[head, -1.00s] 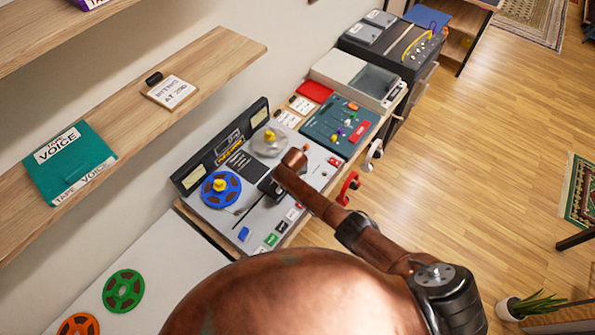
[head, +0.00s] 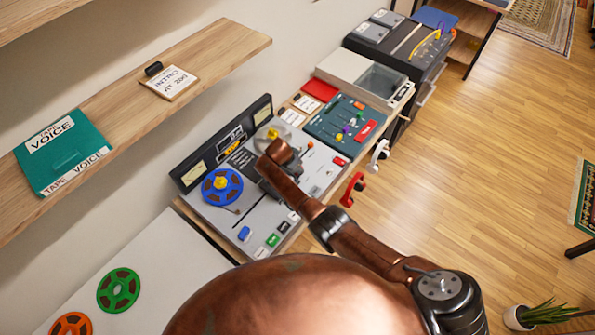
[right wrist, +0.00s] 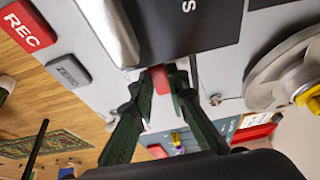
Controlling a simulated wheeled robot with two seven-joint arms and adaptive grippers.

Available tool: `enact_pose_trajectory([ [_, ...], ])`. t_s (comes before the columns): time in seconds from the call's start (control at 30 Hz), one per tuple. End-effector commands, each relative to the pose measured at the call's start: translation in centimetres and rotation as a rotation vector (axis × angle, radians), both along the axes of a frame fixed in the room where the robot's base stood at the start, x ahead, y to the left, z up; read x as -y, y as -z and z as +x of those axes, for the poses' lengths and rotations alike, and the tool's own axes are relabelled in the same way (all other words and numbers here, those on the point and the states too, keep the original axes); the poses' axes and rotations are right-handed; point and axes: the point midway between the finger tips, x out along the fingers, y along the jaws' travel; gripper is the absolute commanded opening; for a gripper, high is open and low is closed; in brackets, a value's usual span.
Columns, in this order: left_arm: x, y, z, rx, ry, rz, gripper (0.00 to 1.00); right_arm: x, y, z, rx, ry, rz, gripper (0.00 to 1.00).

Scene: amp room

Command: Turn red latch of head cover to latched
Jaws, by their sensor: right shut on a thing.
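The tape machine (head: 225,215) stands against the wall, with a blue reel (head: 222,187) and a grey reel (head: 270,136) on its top. In the right wrist view my right gripper (right wrist: 160,84) has its two dark fingers shut on the small red latch (right wrist: 159,75), one on each side. The latch sits at the lower edge of the silver head cover (right wrist: 112,32). In the head view my right wrist covers the latch, the fingers and most of the cover. Which way the latch is turned is hard to tell. My left gripper is out of view.
REC (right wrist: 29,26) and ZERO (right wrist: 68,71) buttons lie close to the fingers. A wooden shelf (head: 215,62) runs above at left.

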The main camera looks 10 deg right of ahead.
Motion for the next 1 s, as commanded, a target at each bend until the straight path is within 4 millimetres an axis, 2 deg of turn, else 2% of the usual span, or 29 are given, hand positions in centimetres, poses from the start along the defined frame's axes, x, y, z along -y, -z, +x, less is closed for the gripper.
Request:
enact_pose_trajectory([
  [0.43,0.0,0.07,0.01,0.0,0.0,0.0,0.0,-0.04,0.0,0.01,0.0,0.01,0.003,0.0],
  [0.47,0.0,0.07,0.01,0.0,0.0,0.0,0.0,-0.04,0.0,0.01,0.0,0.01,0.003,0.16],
  [0.67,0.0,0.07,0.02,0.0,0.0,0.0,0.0,-0.01,-0.01,0.03,0.001,0.009,0.002,0.3],
  [1.0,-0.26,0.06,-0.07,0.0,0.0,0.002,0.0,-0.07,-0.15,0.01,0.001,0.008,0.002,0.32],
])
